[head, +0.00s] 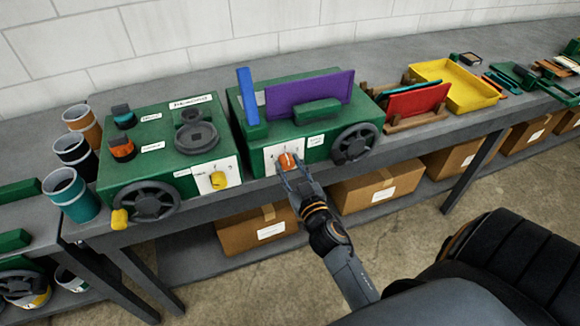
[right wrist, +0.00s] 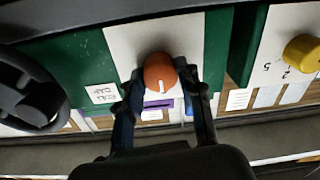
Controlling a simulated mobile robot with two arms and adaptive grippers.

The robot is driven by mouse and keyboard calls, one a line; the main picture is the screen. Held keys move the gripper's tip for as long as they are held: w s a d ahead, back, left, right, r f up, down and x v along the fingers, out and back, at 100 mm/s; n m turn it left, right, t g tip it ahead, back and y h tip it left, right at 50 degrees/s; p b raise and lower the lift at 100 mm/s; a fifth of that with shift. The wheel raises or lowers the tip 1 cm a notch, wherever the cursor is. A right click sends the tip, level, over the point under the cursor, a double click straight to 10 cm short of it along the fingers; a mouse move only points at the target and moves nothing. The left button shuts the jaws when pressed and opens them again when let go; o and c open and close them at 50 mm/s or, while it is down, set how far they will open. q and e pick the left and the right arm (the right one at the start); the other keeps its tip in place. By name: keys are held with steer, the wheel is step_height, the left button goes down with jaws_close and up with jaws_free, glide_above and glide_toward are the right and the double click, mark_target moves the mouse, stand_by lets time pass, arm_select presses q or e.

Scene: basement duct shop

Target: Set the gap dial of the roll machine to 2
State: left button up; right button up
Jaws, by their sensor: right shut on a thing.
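The orange gap dial (head: 287,161) sits on a white plate (head: 270,158) on the front of a green machine (head: 300,105) that holds a purple sheet (head: 308,95). My right gripper (head: 287,172) reaches the dial from the front and is shut on it. In the right wrist view the orange dial (right wrist: 159,72) lies between the fingertips of my right gripper (right wrist: 163,85). The plate's numbers are too small or hidden to read. My left gripper is out of view.
A black handwheel (head: 355,143) is just right of the dial. A second green machine (head: 150,150) with a yellow dial (head: 218,180) stands to the left. Cups (head: 70,195), a red panel (head: 418,99) and a yellow tray (head: 455,84) share the bench. Cardboard boxes (head: 258,230) sit below.

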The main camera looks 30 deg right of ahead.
steer(key=shift+n, duration=0.3)
steer(key=n, duration=1.1)
steer(key=shift+r, duration=0.1)
stand_by(0.8)
steer(key=o, duration=1.2)
steer(key=shift+w, duration=0.15)
steer(key=v, duration=0.7)
steer(key=shift+s+a, duration=0.1)
steer(key=shift+s, duration=0.2)
